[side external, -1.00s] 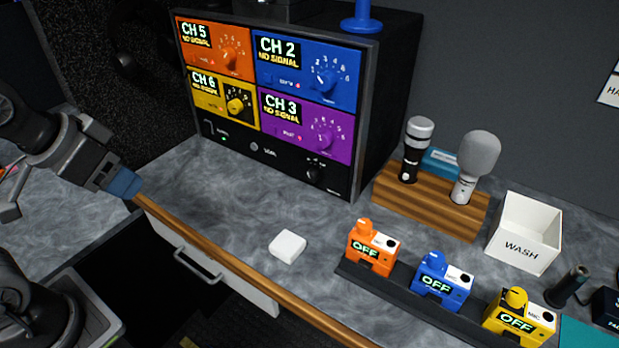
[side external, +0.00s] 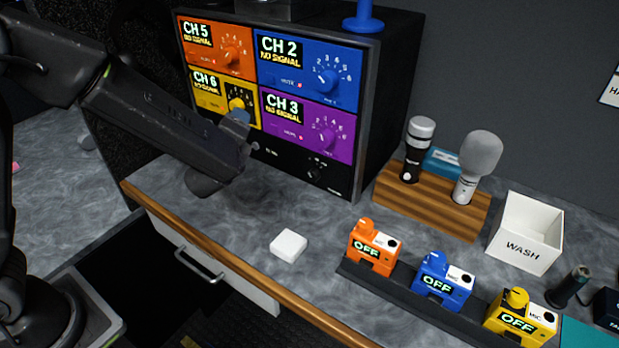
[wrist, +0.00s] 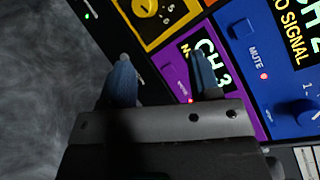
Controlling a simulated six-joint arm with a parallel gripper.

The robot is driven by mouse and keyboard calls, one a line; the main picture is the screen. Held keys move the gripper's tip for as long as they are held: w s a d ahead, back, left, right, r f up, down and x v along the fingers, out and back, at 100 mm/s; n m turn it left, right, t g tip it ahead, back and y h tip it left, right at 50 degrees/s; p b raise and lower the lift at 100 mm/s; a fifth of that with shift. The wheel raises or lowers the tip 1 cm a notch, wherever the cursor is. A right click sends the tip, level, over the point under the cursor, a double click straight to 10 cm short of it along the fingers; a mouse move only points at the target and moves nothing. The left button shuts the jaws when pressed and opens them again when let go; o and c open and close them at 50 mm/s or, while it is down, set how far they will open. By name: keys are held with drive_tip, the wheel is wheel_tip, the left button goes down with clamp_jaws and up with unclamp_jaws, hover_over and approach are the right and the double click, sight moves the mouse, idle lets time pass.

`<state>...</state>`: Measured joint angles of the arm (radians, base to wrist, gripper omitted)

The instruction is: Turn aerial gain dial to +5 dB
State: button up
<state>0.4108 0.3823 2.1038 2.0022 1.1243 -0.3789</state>
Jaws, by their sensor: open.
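A black dial (side external: 314,174) sits at the right of the black bottom panel of the rack, with small marks around it. Its lettering and pointer are too small to read, so I cannot tell if it is the aerial gain dial. In the side view my gripper (side external: 240,124) is in front of the rack's lower left, near the yellow CH 6 panel and left of that dial. In the wrist view my gripper (wrist: 162,72) has its two blue fingers apart with nothing held, over the purple CH 3 panel's edge. The black dial is not seen there.
The yellow CH 6 knob (side external: 237,104), orange CH 5 knob (side external: 230,54), blue CH 2 knob (side external: 327,80) and purple CH 3 knob (side external: 327,137) are close by. A white block (side external: 288,245) lies on the counter (side external: 230,215). A microphone stand (side external: 428,202) is right of the rack.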

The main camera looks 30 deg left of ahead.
sight(311, 177)
drive_tip(key=w+d+f+m+t+h, duration=0.1)
drive_tip(key=w+d+f+m+h, duration=0.1)
drive_tip(key=d+m, duration=0.1)
drive_tip(key=w+d+f+m+t+h, duration=0.1)
drive_tip(key=d+f+m+h, duration=0.1)
drive_tip(key=d, duration=0.3)
drive_tip(key=w+d+f+m+t+h, duration=0.2)
drive_tip(key=d+m+h, duration=0.2)
drive_tip(key=shift+w+d+f, duration=0.25)
drive_tip(key=shift+w, duration=0.05)
drive_tip(key=shift+d+f+h, duration=0.15)
drive_tip(key=shift+f+h, duration=0.1)
drive_tip(key=shift+h, duration=0.15)
wheel_tip(311, 177, down, 6)
drive_tip(key=shift+f, duration=0.25)
drive_tip(key=shift+w, duration=1.55)
drive_tip(key=c, duration=0.9)
